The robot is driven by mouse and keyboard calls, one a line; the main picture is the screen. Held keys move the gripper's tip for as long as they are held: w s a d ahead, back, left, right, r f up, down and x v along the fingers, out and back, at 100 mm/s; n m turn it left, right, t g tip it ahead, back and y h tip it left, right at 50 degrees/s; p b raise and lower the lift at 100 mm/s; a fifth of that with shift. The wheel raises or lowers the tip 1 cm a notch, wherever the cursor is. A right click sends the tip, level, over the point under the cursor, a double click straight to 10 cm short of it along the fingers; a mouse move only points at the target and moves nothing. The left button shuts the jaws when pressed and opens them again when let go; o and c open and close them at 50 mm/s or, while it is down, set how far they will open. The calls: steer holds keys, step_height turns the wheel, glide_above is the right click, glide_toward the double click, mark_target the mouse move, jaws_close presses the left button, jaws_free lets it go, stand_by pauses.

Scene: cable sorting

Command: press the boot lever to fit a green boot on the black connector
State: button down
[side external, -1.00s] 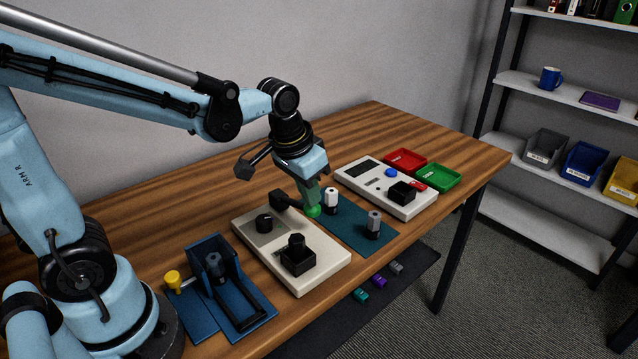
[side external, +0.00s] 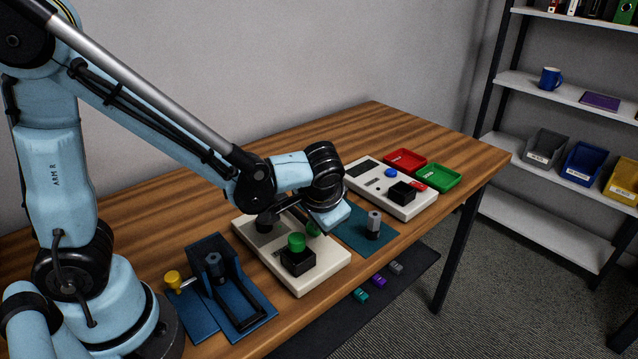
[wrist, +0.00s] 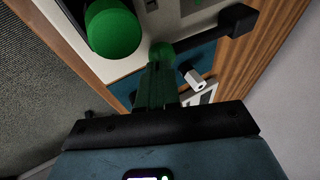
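The boot lever's green knob (side external: 313,229) shows beside the beige boot station (side external: 330,262), partly behind my wrist. In the wrist view the knob (wrist: 161,50) is right at the tips of my gripper (wrist: 161,68). Its green-tinted fingers look shut together, pressed against the knob rather than around it. The black lever arm runs from a black block (wrist: 238,20). A green boot (side external: 297,241) sits upright on the black connector, in the black holder (side external: 298,261) of the station. The boot also shows large in the wrist view (wrist: 113,30); the connector under it is hidden.
A grey-topped connector (side external: 374,222) stands on the teal mat (side external: 362,240); a white one (wrist: 194,78) shows in the wrist view. The blue fixture (side external: 215,270) is at left. A second beige station (side external: 390,198), red tray (side external: 405,160) and green tray (side external: 440,177) lie at the far right.

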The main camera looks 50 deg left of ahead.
steer(key=w+v, duration=0.1)
steer(key=v, duration=1.3)
steer(key=shift+r, duration=0.2)
steer(key=shift+w+a, duration=0.1)
steer(key=shift+a, duration=0.05)
steer(key=s+a+f+t+h, duration=0.3)
steer(key=a+f+h, duration=0.1)
steer(key=a, duration=0.3)
steer(key=shift+s+a+f+n+t, duration=0.3)
steer(key=shift+s+f+t, duration=0.1)
